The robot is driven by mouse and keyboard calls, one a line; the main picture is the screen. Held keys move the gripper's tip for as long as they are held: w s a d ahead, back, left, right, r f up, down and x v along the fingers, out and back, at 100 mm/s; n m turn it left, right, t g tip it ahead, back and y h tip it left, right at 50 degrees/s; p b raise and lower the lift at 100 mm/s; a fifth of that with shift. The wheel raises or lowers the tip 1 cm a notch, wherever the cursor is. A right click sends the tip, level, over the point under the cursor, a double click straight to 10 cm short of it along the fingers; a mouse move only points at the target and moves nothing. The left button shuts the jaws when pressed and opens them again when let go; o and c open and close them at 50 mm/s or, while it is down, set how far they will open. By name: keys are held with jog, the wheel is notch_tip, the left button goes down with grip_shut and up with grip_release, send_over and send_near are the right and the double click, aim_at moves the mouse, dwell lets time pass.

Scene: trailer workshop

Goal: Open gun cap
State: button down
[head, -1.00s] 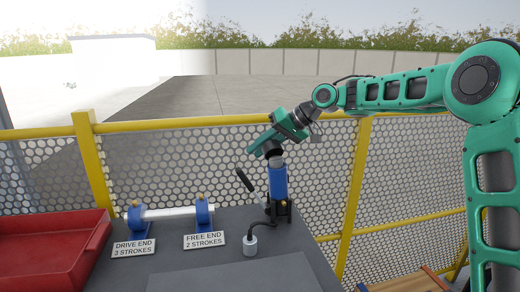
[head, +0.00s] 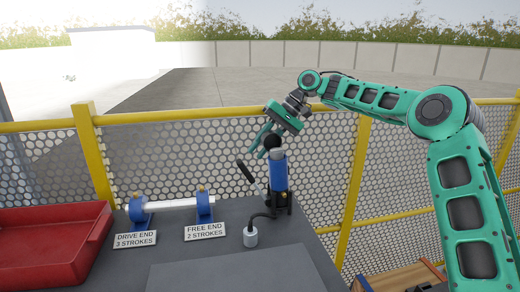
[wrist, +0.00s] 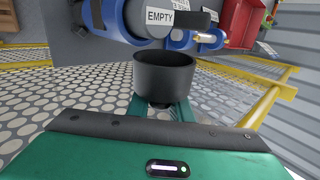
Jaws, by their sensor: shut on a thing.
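The grease gun (head: 279,172) is a blue upright barrel at the back right of the bench, with a black lever (head: 246,171) on its left and a black hose. My gripper (head: 263,146) is at the gun's top, reaching down from the upper right. It is shut on the round black cap (wrist: 165,75), held between its green fingers. The cap's hollow rim faces away from my gripper. In the wrist view the blue gun, with a tag reading EMPTY (wrist: 160,17), lies beyond the cap. The cap looks apart from the barrel, but the exact gap is hard to tell.
A blue stand with a white shaft (head: 172,207) stands left of the gun, with signs DRIVE END (head: 135,239) and FREE END (head: 205,232). A red tray (head: 50,245) is at left. A grey fitting (head: 250,237) ends the hose. A yellow-railed mesh fence (head: 340,200) runs behind.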

dwell(0.3)
jog(key=c, duration=1.6)
grip_release()
jog(key=v, duration=1)
jog(key=shift+w+d+r, duration=0.15)
jog(key=shift+d+r, duration=0.05)
jog(key=shift+d, duration=0.1)
